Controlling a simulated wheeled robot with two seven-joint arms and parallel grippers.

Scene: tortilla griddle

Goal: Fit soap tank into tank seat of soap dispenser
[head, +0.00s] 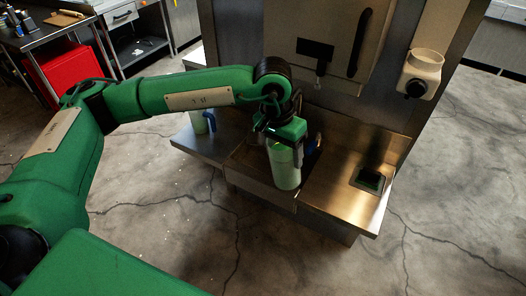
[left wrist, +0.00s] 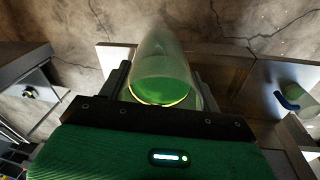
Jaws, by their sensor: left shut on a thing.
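The soap tank (head: 284,166) is a pale green, see-through cylinder. My left gripper (head: 284,136) is shut on its upper part from above and holds it roughly upright in front of the sink counter. In the left wrist view the tank (left wrist: 163,75) sits between the two dark fingers, with green liquid showing inside. The soap dispenser (head: 420,72) is white and fixed to the wall panel at the upper right. Its round, open tank seat (head: 428,57) faces up and looks empty, and a black knob is on its front. My left gripper is well left of and below the dispenser.
The steel counter (head: 335,191) carries a dark square item (head: 369,180) on its right. A green container with a blue handle (head: 208,121) stands at the left. A cabinet with a tap-like spout (head: 320,68) is on the wall between tank and dispenser.

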